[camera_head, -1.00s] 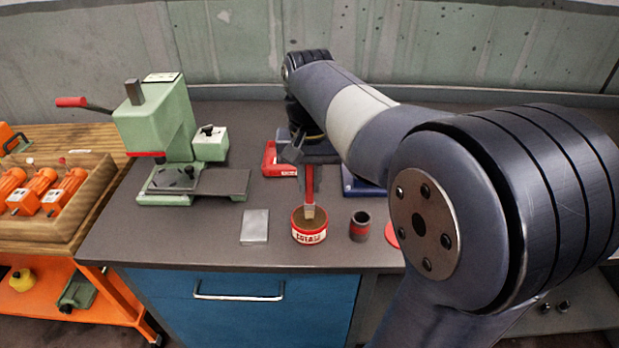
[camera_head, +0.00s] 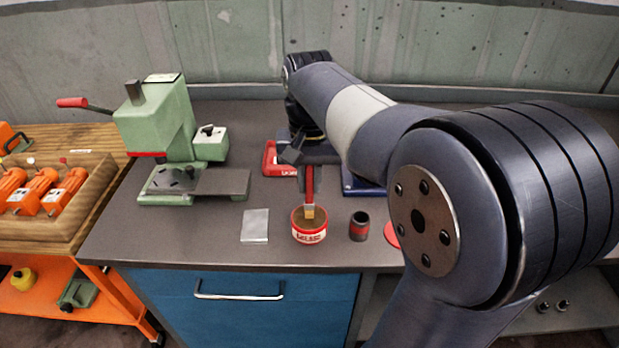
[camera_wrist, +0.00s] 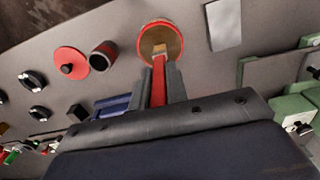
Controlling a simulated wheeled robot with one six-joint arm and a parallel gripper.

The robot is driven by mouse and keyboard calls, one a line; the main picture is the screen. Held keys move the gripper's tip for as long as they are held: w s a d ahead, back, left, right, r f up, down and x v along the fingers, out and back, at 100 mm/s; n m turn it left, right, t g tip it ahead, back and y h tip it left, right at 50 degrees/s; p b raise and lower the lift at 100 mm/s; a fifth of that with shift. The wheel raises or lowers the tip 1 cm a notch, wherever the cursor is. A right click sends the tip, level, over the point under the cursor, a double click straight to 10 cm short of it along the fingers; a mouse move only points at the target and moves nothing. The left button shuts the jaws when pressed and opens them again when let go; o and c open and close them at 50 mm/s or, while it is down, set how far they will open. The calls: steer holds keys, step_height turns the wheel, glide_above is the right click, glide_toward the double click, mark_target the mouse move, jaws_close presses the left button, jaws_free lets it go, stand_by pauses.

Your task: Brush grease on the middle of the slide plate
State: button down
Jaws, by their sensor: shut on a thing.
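A brush with a red handle (camera_head: 309,183) and tan bristles (camera_head: 310,212) is held in my gripper (camera_wrist: 158,82), which is shut on the handle. The bristles point down into the mouth of a round red tin (camera_head: 309,236) with a white label and brownish grease inside. I cannot tell how deep the tip sits. In the wrist view the bristles (camera_wrist: 160,49) overlap the tin (camera_wrist: 172,34). A flat, pale grey metal plate, apparently the slide plate (camera_head: 255,226), lies on the bench just left of the tin. It also shows in the wrist view (camera_wrist: 224,24).
A green press (camera_head: 165,125) with a dark flat slide (camera_head: 222,183) stands at the left back. A red tray (camera_head: 270,158) lies behind. Bare bench surrounds the plate.

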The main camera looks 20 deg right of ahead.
stand_by(0.4)
step_height(320, 180, up, 7)
steer(key=p, duration=0.7)
stand_by(0.7)
